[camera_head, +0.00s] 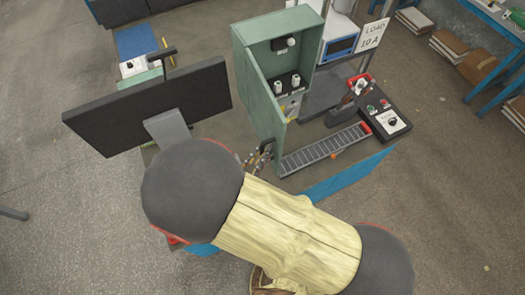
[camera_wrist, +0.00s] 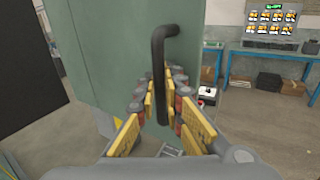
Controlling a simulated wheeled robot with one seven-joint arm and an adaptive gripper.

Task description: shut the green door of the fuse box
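The green fuse box (camera_head: 309,50) stands on the bench in the head view, its front open. Its green door (camera_head: 256,88) stands swung out on the left side and fills much of the wrist view (camera_wrist: 105,55). A black bar handle (camera_wrist: 158,65) sticks out from the door; it also shows low on the door in the head view (camera_head: 267,147). My gripper (camera_wrist: 160,95) has its yellow-padded fingers on both sides of the handle, with small gaps visible. It looks open. In the head view my arm hides part of the gripper.
A black monitor (camera_head: 150,105) stands left of the door. Right of the box are a slotted grey duct (camera_head: 325,148), a control box with buttons (camera_head: 385,115) and a "LOAD 10 A" sign (camera_head: 372,36). Blue benches (camera_wrist: 270,55) stand farther back.

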